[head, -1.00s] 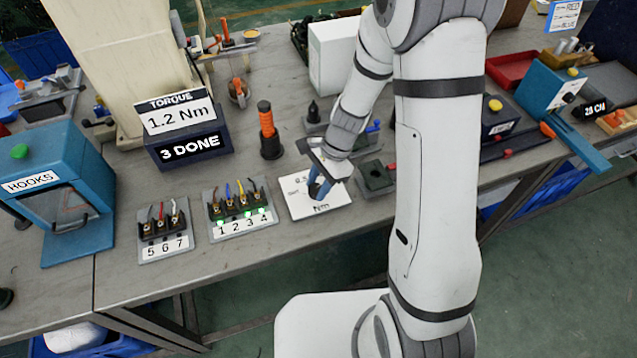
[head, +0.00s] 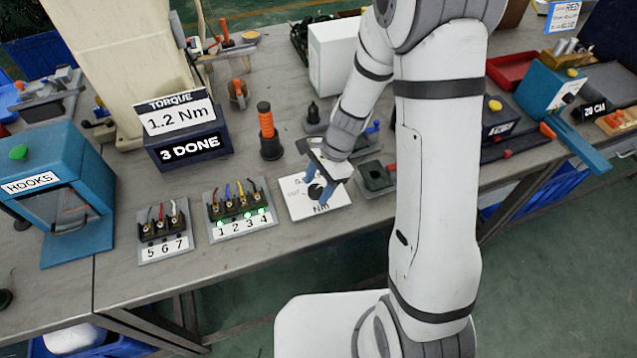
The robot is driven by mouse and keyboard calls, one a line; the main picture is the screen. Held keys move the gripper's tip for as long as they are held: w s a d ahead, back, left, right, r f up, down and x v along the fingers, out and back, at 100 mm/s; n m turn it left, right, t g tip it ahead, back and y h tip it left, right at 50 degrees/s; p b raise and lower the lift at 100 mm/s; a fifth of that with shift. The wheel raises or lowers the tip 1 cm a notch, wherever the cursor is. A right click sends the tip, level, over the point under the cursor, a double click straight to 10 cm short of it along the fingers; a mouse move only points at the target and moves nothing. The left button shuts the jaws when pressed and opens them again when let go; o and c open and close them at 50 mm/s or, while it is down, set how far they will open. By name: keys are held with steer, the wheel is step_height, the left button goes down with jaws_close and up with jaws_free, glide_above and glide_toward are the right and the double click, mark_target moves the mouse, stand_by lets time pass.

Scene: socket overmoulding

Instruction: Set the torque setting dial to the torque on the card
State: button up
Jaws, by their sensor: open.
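The torque card (head: 176,120) reads "1.2 Nm" on top of a dark box (head: 190,147) that shows "3 DONE". The torque setting dial is a dark round knob (head: 315,191) on a white plate (head: 305,210) marked "Nm". My gripper (head: 318,182) is over the plate with its blue fingers apart, one on each side of the knob. It is open. The arm and fingers hide part of the plate's scale, and I cannot read where the dial points.
Terminal blocks labelled 5 6 7 (head: 164,230) and 1 2 3 4 (head: 239,212) lie to the left, with green lights on the second. A dark fixture (head: 376,178) is close on the right. Bare bench lies in front.

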steer(key=v, duration=0.7)
steer(key=shift+d+r+p, duration=0.15)
steer(key=shift+r+p, duration=0.2)
steer(key=s+d+r+n+t+h, duration=0.4)
steer(key=s+d+r+n, duration=0.5)
steer(key=s+r+n, duration=0.3)
step_height(320, 180, up, 3)
steer(key=shift+s+f+n+t, duration=0.15)
steer(key=shift+s+n+t, duration=0.2)
steer(key=shift+s, duration=0.55)
